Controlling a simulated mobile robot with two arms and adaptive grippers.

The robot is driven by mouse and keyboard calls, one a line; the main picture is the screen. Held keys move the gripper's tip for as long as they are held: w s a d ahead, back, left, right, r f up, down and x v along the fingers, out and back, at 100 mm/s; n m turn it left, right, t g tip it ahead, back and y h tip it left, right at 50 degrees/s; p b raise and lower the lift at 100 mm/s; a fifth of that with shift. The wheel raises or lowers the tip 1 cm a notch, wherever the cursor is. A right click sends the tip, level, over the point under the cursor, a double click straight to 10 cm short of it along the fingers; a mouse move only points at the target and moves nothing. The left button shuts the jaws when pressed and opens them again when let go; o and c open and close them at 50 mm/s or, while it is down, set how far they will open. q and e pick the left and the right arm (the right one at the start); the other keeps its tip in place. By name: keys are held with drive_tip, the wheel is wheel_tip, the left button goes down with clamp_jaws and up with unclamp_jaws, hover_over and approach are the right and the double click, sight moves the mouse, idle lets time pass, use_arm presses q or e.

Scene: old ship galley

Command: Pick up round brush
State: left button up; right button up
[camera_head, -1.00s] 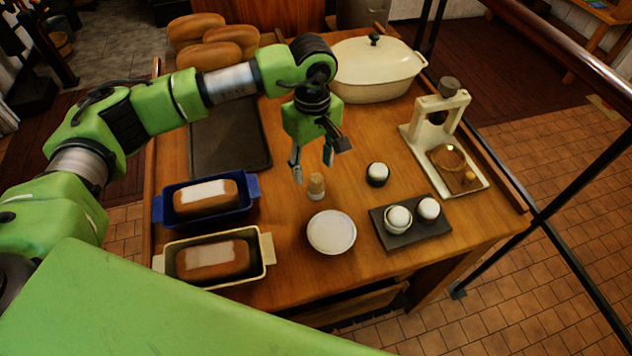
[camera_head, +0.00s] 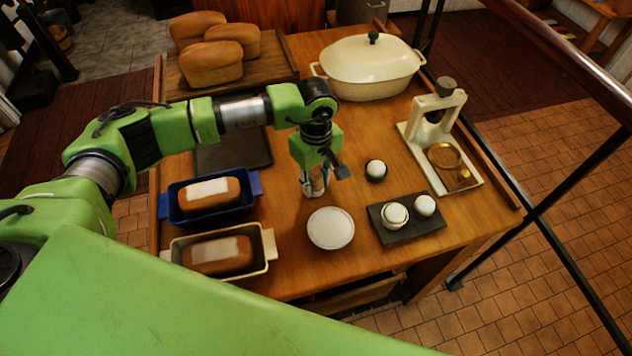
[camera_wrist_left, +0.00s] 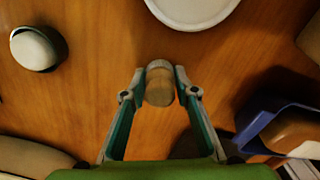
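The round brush (camera_wrist_left: 160,86) is a small upright piece with a tan wooden body and a paler end. In the left wrist view it sits between the two fingertips of my left gripper (camera_wrist_left: 160,76), which are drawn in against its sides. In the head view my left gripper (camera_head: 316,191) points down at the table, and its fingers largely hide the brush. The brush appears to be at the tabletop; I cannot tell any lift. My right gripper is not in view.
A white round dish (camera_head: 331,228) is just in front of the gripper. A blue loaf pan (camera_head: 251,184) and a cream loaf pan (camera_head: 267,250) are left.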

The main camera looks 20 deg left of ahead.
sight(316, 175)
use_arm(q)
drive_tip(key=shift+r, duration=0.1)
drive_tip(key=shift+c, duration=0.6)
drive_tip(key=shift+r+b, duration=0.3)
drive_tip(key=shift+b, duration=0.15)
wheel_tip(316, 175, up, 2)
drive_tip(key=shift+r+b, duration=0.2)
drive_tip(key=shift+b, duration=0.7)
drive_tip(key=s+r+b, duration=0.4)
drive_tip(key=s+r, duration=0.6)
drive_tip(key=s, duration=0.4)
drive_tip(key=shift+a, duration=0.3)
drive_tip(key=shift+f, duration=0.1)
drive_tip(key=shift+o, duration=0.8)
